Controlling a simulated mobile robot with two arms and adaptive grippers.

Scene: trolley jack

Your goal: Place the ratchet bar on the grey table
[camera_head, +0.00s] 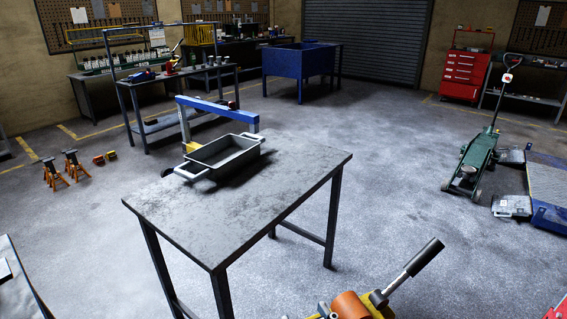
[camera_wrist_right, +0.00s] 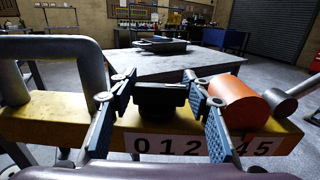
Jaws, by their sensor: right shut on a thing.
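The grey table (camera_head: 250,205) stands in the middle of the head view. It also shows in the right wrist view (camera_wrist_right: 190,62), beyond the bar. The ratchet bar looks to be the yellow beam (camera_wrist_right: 50,120) with a number plate, a grey loop handle, an orange roller and a lever. In the head view its orange roller (camera_head: 350,305) and dark-gripped lever show at the bottom edge, right of the table's near corner and apart from the table. My right gripper (camera_wrist_right: 160,97) is shut on the bar's black block. My left gripper is not in view.
A grey tray (camera_head: 225,158) with light handles sits at the table's far edge; the table's near part is bare. A blue beam (camera_head: 220,112) stands behind it. A green trolley jack (camera_head: 470,165) and blue platform (camera_head: 548,185) stand at right. Orange stands (camera_head: 75,165) are at left.

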